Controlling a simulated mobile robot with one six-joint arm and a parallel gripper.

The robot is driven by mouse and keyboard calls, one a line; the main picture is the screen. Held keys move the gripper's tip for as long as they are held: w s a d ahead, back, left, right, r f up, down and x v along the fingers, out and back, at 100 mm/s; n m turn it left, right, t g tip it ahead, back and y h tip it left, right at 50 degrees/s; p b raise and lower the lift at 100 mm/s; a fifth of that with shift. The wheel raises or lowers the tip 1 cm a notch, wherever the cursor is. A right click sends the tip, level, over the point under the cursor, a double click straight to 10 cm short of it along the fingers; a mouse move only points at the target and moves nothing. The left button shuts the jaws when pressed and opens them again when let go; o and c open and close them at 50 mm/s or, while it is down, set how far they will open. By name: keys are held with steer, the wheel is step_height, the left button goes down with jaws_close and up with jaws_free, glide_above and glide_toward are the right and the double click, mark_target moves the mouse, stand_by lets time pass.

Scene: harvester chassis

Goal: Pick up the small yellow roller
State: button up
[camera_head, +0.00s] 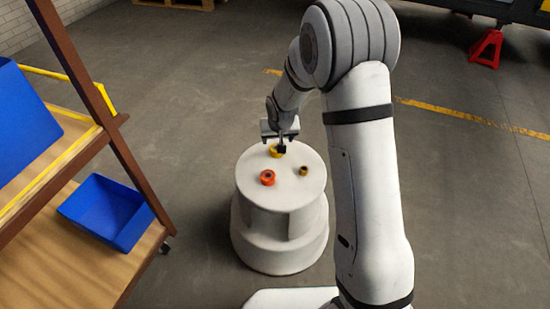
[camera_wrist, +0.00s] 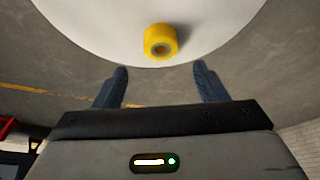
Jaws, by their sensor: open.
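A bright yellow roller (camera_head: 275,153) stands near the far edge of the white round pedestal (camera_head: 258,197). A smaller, darker yellow roller (camera_head: 303,171) stands to its right and nearer. My gripper (camera_head: 282,149) is at the bright yellow roller and partly covers it in the head view. In the wrist view my gripper (camera_wrist: 160,68) is open and empty, its two fingers spread. A yellow roller (camera_wrist: 151,43) shows there just beyond the fingertips, centred between them, apart from both. It looks like the bright one, by its place near the pedestal's edge.
An orange roller (camera_head: 267,178) stands on the pedestal at the front left. A wooden shelf (camera_head: 75,253) with blue bins (camera_head: 105,211) is at the left. A red stand (camera_head: 487,48) is far off at the upper right.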

steer(key=b+x, duration=0.3)
steer(key=x, duration=0.5)
steer(key=shift+r, duration=0.1)
steer(key=shift+c, duration=0.5)
steer(key=c, duration=1)
